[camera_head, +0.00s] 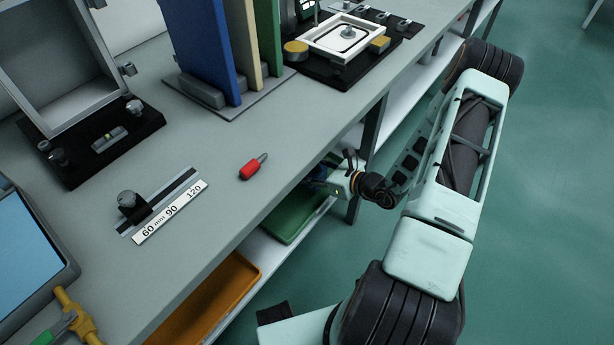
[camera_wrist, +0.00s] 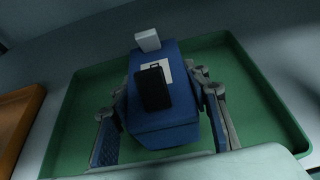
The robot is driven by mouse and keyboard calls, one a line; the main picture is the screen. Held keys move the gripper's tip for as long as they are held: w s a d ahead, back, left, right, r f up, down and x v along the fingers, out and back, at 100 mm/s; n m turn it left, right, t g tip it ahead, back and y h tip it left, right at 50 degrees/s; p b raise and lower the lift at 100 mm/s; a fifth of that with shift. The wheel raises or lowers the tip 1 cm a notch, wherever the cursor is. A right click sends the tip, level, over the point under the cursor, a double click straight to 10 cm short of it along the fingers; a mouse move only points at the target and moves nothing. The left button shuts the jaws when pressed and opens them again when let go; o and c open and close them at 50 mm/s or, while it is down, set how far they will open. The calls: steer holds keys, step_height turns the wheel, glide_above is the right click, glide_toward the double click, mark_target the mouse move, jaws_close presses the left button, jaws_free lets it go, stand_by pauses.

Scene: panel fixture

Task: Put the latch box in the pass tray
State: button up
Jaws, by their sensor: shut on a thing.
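The latch box is a blue box (camera_wrist: 150,124) with a pale label, a black latch piece and a pale tab at its far end. In the wrist view it sits between the two fingers of my gripper (camera_wrist: 165,118), which is shut on it. The box is over the green tray (camera_wrist: 252,85); I cannot tell whether it touches the tray floor. In the head view the green tray (camera_head: 291,222) is on the shelf below the bench, and my gripper (camera_head: 325,178) reaches in beside the bench edge. The box is mostly hidden there.
An orange tray (camera_head: 212,300) stands on the same shelf, left of the green one; it also shows in the wrist view (camera_wrist: 18,120). The bench edge overhangs the shelf. On the bench lie a red-handled tool (camera_head: 252,168) and a scale (camera_head: 170,212).

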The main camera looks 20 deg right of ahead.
steer(key=shift+w+f+b, duration=0.15)
steer(key=shift+f+b, duration=0.2)
steer(key=shift+f, duration=1.25)
steer(key=shift+f, duration=0.1)
steer(key=shift+f, duration=0.15)
steer(key=o, duration=1.5)
steer(key=shift+d+r, duration=0.15)
steer(key=shift+r, duration=0.15)
steer(key=p+v, duration=0.2)
steer(key=v, duration=1)
steer(key=shift+f, duration=0.2)
